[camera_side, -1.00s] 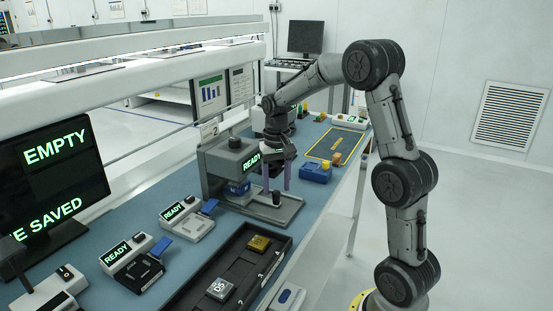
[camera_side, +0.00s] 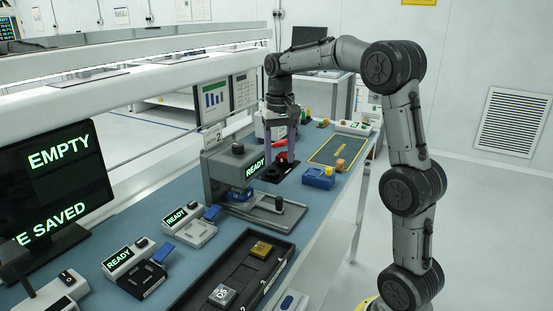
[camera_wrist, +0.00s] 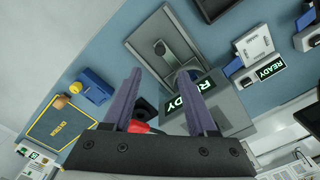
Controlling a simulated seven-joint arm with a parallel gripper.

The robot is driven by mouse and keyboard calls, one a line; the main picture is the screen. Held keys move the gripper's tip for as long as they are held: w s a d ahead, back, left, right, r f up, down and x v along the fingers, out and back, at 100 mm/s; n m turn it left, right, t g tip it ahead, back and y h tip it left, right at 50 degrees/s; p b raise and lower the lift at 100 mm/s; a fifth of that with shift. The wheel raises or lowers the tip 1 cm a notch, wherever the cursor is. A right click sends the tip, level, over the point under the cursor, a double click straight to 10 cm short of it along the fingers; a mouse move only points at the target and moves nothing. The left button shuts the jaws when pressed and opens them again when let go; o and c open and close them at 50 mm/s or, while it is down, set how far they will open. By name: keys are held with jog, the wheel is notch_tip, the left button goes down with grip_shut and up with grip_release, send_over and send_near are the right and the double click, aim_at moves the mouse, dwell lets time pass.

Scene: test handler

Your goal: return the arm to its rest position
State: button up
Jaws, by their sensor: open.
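My gripper (camera_side: 281,138) hangs from my raised arm, pointing down over the blue bench, behind and to the right of the grey test handler (camera_side: 222,165). Its two purple fingers are apart with nothing between them. In the wrist view my gripper (camera_wrist: 160,76) also shows open, with the handler's "READY" screen (camera_wrist: 194,92) beyond the right finger. A black device with a red part (camera_side: 280,158) is below the gripper in the side view; I cannot tell the exact gap.
A blue box (camera_side: 318,179) and a yellow-outlined mat (camera_side: 329,153) lie to the right. A black tray (camera_side: 225,270) with labelled parts is in front. Two small "READY" stations (camera_side: 190,226) (camera_side: 134,267) and a monitor (camera_side: 48,180) stand left. The space above the bench is free.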

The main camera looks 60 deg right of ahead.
jog(key=s+a+r+n+t, duration=0.2)
jog(key=s+a+r, duration=0.15)
jog(key=a, duration=0.25)
jog(key=s+a+r+n+t, duration=0.1)
jog(key=s+a+r+n, duration=0.15)
jog(key=s+a, duration=0.35)
jog(key=s+a+f+n+t, duration=0.2)
jog(key=s+a+f+n, duration=0.2)
jog(key=s+a+f, duration=0.2)
jog(key=s+f, duration=0.2)
jog(key=s, duration=0.2)
jog(key=shift+f+t, duration=0.25)
jog(key=shift+t, duration=0.05)
jog(key=shift+n, duration=0.25)
